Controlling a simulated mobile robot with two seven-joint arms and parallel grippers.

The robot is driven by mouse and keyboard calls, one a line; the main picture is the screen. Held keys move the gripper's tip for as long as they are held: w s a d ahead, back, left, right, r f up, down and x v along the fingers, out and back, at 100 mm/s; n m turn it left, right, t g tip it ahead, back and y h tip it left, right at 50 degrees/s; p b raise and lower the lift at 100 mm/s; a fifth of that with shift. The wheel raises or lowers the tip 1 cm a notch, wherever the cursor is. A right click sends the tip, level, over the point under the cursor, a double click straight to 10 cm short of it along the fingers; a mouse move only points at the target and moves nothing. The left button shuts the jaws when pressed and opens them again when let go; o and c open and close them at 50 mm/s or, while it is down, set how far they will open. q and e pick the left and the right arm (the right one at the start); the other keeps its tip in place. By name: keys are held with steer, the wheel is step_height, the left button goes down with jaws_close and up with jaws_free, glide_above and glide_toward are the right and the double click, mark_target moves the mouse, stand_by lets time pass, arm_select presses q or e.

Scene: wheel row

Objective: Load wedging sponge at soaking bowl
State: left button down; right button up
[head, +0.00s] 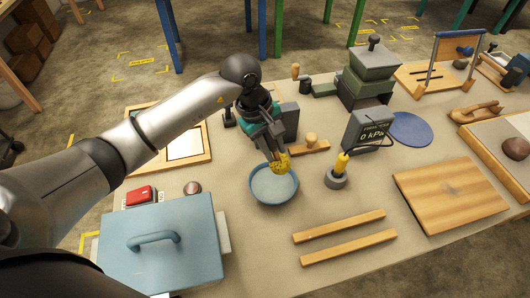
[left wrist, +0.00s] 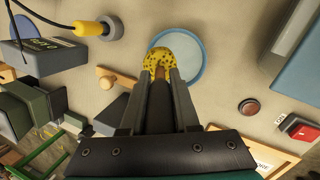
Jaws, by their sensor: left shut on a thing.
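The sponge (head: 282,163) is yellow with dark spots. My left gripper (head: 275,158) is shut on it and holds it over the far right rim of the soaking bowl (head: 256,186), a round blue bowl with a pale inside. In the left wrist view the sponge (left wrist: 161,59) sits between the fingertips of my left gripper (left wrist: 160,70), with the bowl (left wrist: 203,62) behind it. I cannot tell whether the sponge touches the bowl. My right gripper is not in view.
A blue lidded box (head: 165,265) stands at the front left, near a red block (head: 140,194). Two wooden strips (head: 340,236) lie in front right of the bowl. A yellow-handled tool (head: 341,164) in a grey holder stands right of it. A wooden board (head: 450,190) lies farther right.

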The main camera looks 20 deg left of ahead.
arm_select(q)
steer(key=shift+s+a+f+n+t+b, duration=0.15)
steer(key=shift+a+f+n+b, duration=0.35)
steer(key=shift+f, duration=1.2)
steer(key=shift+a+f+n+t+b, duration=0.25)
steer(key=shift+f+n+b, duration=0.35)
steer(key=shift+f, duration=1.1)
steer(key=shift+s+a+f+n+t+b, duration=0.1)
steer(key=shift+a+f+n+t+b, duration=0.15)
steer(key=shift+f+b, duration=0.95)
steer(key=shift+s+f, duration=0.1)
steer(key=shift+f, duration=1)
steer(key=shift+r, duration=0.1)
step_height(320, 180, up, 7)
steer(key=p, duration=0.4)
steer(key=shift+p, duration=0.3)
